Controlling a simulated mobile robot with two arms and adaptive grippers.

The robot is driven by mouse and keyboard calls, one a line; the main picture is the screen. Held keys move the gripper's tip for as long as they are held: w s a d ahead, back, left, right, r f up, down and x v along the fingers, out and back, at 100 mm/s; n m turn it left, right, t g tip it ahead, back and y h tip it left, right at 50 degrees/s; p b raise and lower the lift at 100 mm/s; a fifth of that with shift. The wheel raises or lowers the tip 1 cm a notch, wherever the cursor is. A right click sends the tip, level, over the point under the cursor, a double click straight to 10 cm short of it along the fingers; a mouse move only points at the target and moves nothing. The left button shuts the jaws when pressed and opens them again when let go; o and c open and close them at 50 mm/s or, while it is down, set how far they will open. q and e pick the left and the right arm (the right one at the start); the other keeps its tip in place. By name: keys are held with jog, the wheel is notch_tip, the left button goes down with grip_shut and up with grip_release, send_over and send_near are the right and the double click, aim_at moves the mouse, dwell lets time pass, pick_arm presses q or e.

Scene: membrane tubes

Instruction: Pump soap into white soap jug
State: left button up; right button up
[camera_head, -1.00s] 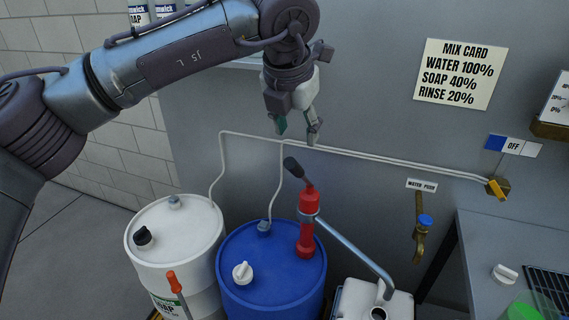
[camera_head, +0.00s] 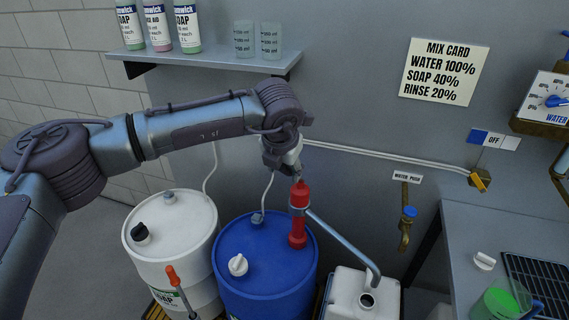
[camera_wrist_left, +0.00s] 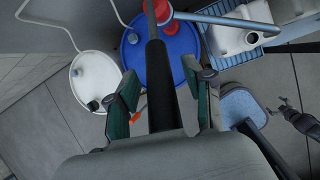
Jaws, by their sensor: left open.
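The red hand pump (camera_head: 298,215) stands upright on the blue drum (camera_head: 240,275). Its metal spout (camera_head: 345,240) slopes down to the mouth of the white soap jug (camera_head: 350,297). My left gripper (camera_head: 283,160) is at the top of the pump and hides its dark handle in the head view. In the left wrist view my left gripper (camera_wrist_left: 161,100) is open, with the black pump handle (camera_wrist_left: 160,75) between its green-padded fingers; I cannot tell whether they touch it. The jug (camera_wrist_left: 240,32) also shows there. A dark gripper, seemingly my right one (camera_wrist_left: 283,105), shows at the right edge.
A white drum (camera_head: 165,240) stands left of the blue drum, with an orange-handled tool (camera_head: 173,277) in front. A shelf (camera_head: 210,62) of bottles and beakers is above. A brass tap (camera_head: 406,225) is on the wall; a bench (camera_head: 480,235) is at right.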

pick_arm(q)
jog(key=shift+f, duration=0.1)
grip_shut()
dwell(0.3)
